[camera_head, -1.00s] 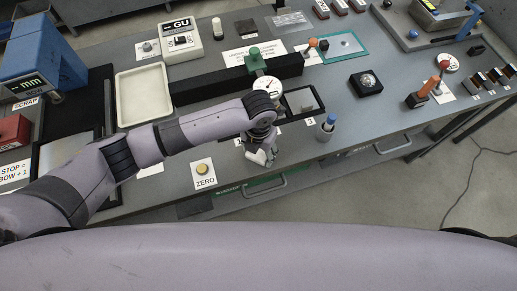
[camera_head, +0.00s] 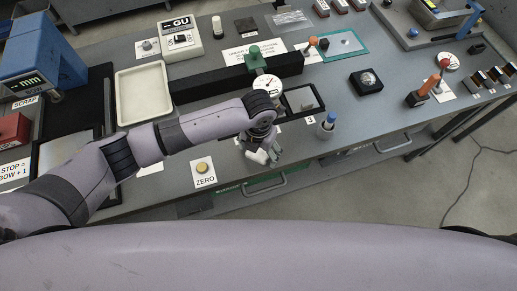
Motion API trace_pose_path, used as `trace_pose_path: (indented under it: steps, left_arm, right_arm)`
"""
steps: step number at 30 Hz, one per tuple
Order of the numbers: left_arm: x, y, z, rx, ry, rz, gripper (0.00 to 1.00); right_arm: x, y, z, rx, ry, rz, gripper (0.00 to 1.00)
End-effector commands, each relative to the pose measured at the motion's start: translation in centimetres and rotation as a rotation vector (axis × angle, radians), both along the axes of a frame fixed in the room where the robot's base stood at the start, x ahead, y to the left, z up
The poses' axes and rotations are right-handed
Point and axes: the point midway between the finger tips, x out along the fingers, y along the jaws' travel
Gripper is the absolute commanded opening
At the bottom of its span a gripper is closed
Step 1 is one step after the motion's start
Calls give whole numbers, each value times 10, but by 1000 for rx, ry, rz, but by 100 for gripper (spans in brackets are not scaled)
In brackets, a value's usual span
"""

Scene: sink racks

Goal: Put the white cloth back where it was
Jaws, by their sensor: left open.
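My left gripper (camera_head: 264,152) hangs at the front edge of the grey bench, just below the dial gauge and left of the blue-capped bottle. It is open. A small white patch shows at its fingertips; I cannot tell whether this is cloth or part of the fingers. I cannot make out a white cloth for sure anywhere else. A cream tray (camera_head: 144,95) on the bench looks empty. My right gripper is not in view.
A dial gauge (camera_head: 267,88) on a black rail stands behind my left gripper. A blue-capped bottle (camera_head: 327,126) stands close to its right. Bare bench lies at the right front.

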Motion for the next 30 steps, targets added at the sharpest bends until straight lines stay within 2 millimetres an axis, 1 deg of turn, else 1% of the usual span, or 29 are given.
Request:
trace_pose_path:
  steps: [2,5,8,15,19,24,30]
  left_arm:
    - [0,0,5,0,-1,0,78]
    - [1,-1,15,-4,-3,-1,78]
    - [2,-1,34,-3,-6,-2,78]
    - [1,-1,86,-2,-4,-2,78]
    - [1,-1,107,-2,-2,0,78]
    - [0,-1,120,0,0,0,78]
    - [0,0,123,0,1,0,78]
  right_arm:
    - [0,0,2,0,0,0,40]
    - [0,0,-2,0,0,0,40]
    - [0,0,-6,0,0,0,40]
    - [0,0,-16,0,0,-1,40]
    - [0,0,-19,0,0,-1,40]
    - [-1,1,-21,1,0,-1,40]
    - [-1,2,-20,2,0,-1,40]
